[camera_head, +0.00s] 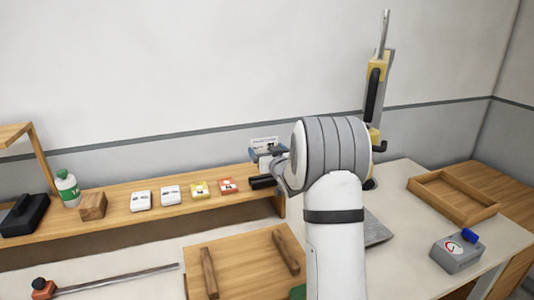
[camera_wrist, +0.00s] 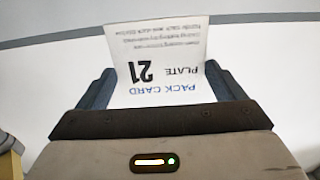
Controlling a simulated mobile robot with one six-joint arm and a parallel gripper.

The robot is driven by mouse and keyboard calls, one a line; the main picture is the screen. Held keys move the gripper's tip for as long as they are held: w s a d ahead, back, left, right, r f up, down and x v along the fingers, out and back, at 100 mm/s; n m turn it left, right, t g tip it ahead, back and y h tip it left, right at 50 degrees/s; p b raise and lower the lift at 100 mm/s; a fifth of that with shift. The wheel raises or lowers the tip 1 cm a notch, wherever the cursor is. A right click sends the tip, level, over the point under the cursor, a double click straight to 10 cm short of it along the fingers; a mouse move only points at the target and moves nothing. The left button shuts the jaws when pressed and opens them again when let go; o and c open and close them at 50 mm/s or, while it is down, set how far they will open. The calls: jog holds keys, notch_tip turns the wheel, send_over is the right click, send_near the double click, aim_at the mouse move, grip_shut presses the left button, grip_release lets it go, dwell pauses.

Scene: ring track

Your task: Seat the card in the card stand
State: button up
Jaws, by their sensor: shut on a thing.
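My gripper (camera_head: 268,156) is shut on a white card (camera_head: 265,142), held up above the right end of the wooden shelf. In the wrist view the card (camera_wrist: 158,62) stands out between the blue-grey fingers (camera_wrist: 160,92), its print upside down: "PACK CARD", "PLATE 21" and smaller lines. The card's lower edge is hidden by the gripper. A small dark block (camera_head: 261,182) lies on the shelf's right end, just below my gripper and apart from the card. It may be the card stand, but its slot cannot be made out and my wrist hides part of that area.
The shelf (camera_head: 120,205) carries a green-white bottle (camera_head: 68,188), a wooden block (camera_head: 92,206) and several small white, yellow and red boxes. A tall yellow-grey tool (camera_head: 376,95) stands right of my arm. A wooden tray (camera_head: 455,198) and grey box (camera_head: 457,253) sit at right.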

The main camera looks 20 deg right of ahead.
jog(key=shift+f+b, duration=2.75)
jog(key=shift+f, duration=0.2)
jog(key=shift+b, duration=1.15)
jog(key=shift+f+b, duration=2)
jog(key=shift+b, duration=0.1)
jog(key=o, duration=0.8)
jog(key=shift+c, duration=0.2)
notch_tip(320, 180, up, 10)
jog(key=shift+p, duration=0.4)
jog(key=shift+a, duration=0.1)
